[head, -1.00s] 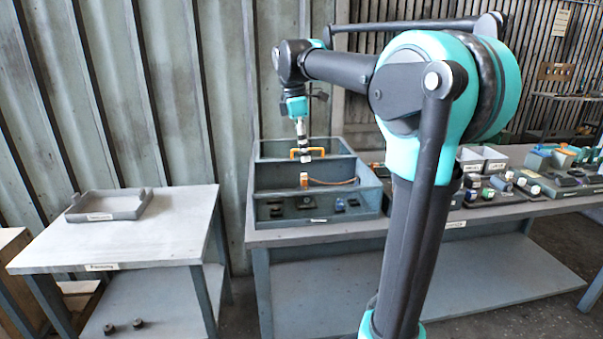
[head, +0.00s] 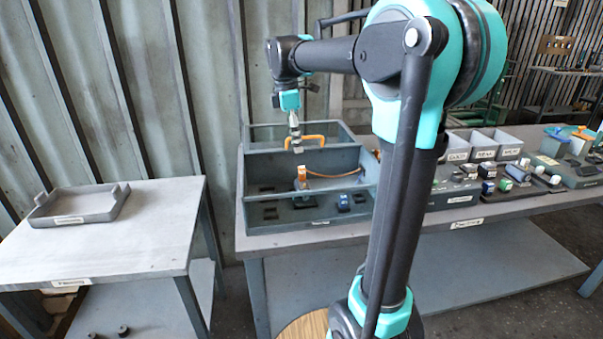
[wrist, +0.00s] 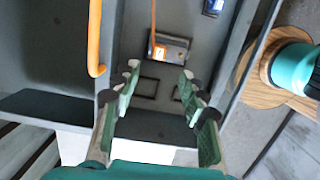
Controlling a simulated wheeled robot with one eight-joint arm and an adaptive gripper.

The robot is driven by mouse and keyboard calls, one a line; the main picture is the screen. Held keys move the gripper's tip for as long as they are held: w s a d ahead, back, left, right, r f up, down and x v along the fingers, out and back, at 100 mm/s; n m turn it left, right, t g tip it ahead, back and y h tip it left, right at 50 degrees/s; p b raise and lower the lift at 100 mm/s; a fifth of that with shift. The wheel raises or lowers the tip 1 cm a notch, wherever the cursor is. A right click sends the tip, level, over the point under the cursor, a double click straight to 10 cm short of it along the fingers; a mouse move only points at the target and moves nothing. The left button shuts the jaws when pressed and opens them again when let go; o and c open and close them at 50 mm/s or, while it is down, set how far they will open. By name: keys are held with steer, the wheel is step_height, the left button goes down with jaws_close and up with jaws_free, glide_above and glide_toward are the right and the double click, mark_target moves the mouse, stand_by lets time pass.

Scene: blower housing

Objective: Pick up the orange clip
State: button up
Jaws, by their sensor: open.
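The small orange clip (head: 302,172) stands in the grey toolbox (head: 355,157), with an orange cord curving right from it. In the wrist view, the orange clip (wrist: 160,52) appears at the left side of a small grey block, with an orange strip running up from it. My gripper (head: 297,148) hangs above the toolbox, over the clip and close to the orange handle (head: 325,138). In the wrist view, my gripper (wrist: 158,82) is open and empty, with the clip beyond the fingertips, between them. The clip's lower part is too small to make out.
The orange handle (wrist: 95,38) is to the left of my fingers in the wrist view. A blue part (head: 344,200) sits in the toolbox's front section. Grey bins (head: 482,147) and small parts crowd the bench at right. A grey tray (head: 75,212) lies on the left table.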

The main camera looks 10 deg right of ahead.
mark_target(301, 167)
steer(key=f, duration=0.3)
steer(key=d+f, duration=0.1)
steer(key=f, duration=0.7)
steer(key=shift+d, duration=0.4)
steer(key=shift+c, duration=0.2)
steer(key=c, duration=0.9)
